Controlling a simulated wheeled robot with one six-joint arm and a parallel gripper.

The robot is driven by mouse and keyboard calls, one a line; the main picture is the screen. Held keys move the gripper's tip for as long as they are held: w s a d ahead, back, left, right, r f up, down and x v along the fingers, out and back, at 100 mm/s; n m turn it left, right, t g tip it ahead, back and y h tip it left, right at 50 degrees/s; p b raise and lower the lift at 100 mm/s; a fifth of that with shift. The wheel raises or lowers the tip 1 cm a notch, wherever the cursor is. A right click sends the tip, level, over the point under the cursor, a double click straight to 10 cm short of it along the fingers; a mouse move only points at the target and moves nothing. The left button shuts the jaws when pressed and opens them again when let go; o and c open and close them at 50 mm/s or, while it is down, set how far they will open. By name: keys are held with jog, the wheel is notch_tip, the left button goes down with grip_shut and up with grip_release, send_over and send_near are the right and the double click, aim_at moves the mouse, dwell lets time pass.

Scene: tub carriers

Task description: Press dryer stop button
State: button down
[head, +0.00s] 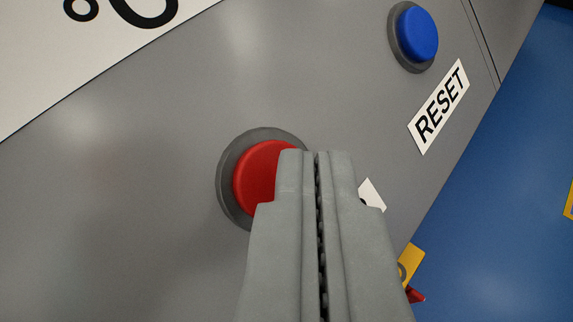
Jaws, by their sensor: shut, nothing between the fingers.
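A round red button (259,178) with a dark grey collar sits on a grey panel (120,210), left of the picture's middle. My gripper (317,155) is shut and empty, its fingertips over the right part of the red button in this view. I cannot tell whether the tips touch the button. The fingers hide the button's lower right side and most of a white label (372,193), whose text cannot be read.
A blue button (417,33) with a RESET label (439,107) is on the same panel at upper right. A white sign (60,60) with partial black characters is at upper left. A yellow tag (411,262) and a blue surface (490,220) lie at right.

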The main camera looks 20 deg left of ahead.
jog(key=s+d+r, duration=0.2)
jog(key=d+r, duration=0.1)
jog(key=r, duration=0.1)
jog(key=shift+s+d, duration=0.35)
dwell(0.3)
dwell(0.4)
jog(key=s+a+f+t+h, duration=0.1)
jog(key=s+a+t, duration=0.1)
jog(key=s, duration=2.4)
jog(key=s+f, duration=0.6)
jog(key=s, duration=0.4)
jog(key=s+a+f+t, duration=0.1)
jog(key=s+f, duration=0.6)
jog(key=s, duration=0.4)
jog(key=shift+s+t, duration=0.2)
jog(key=shift+t, duration=0.1)
jog(key=shift+a, duration=0.1)
